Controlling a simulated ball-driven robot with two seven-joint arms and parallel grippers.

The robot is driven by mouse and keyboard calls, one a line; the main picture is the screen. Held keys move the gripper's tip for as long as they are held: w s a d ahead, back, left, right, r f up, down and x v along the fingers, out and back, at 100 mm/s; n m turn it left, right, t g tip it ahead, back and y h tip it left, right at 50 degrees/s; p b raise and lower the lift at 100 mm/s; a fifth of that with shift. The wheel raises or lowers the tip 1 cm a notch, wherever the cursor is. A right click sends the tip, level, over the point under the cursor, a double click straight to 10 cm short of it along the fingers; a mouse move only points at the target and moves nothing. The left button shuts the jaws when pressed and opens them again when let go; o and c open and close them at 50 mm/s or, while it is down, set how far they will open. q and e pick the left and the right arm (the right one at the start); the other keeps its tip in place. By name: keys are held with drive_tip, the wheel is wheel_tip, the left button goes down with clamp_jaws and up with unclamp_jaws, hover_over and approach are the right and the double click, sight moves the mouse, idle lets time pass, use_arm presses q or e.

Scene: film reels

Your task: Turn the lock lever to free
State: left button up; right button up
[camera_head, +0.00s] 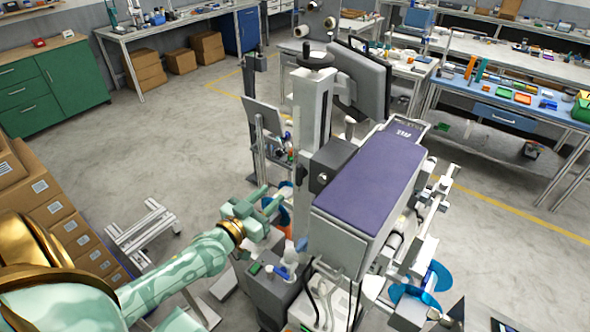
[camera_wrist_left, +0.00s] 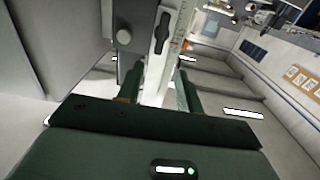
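A dark, elongated lever (camera_wrist_left: 162,33), which looks like the lock lever, is mounted on a pale upright column (camera_wrist_left: 155,75) with a scale along its edge in the left wrist view. A round grey knob (camera_wrist_left: 124,36) is to its left. My left gripper (camera_wrist_left: 160,86) is open, its two dark green fingers apart with the pale column showing between them; the lever lies beyond the fingertips. I see no contact with the lever. In the head view my left gripper (camera_head: 272,202) is beside the machine's column (camera_head: 308,135). The lever cannot be made out there. My right gripper is not in view.
The machine's purple-topped housing (camera_head: 372,177) is right of the column, and a monitor (camera_head: 362,80) stands behind it. A grey box with controls (camera_head: 272,296) is below my left gripper. Cardboard boxes (camera_head: 48,205) are stacked at left. Open floor (camera_head: 165,135) lies behind my left arm.

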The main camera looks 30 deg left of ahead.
sight(297, 172)
use_arm(q)
drive_tip(key=w, duration=0.7)
drive_tip(key=w+d, duration=0.1)
drive_tip(key=w, duration=0.3)
drive_tip(key=shift+w+b, duration=0.2)
drive_tip(key=shift+b, duration=0.1)
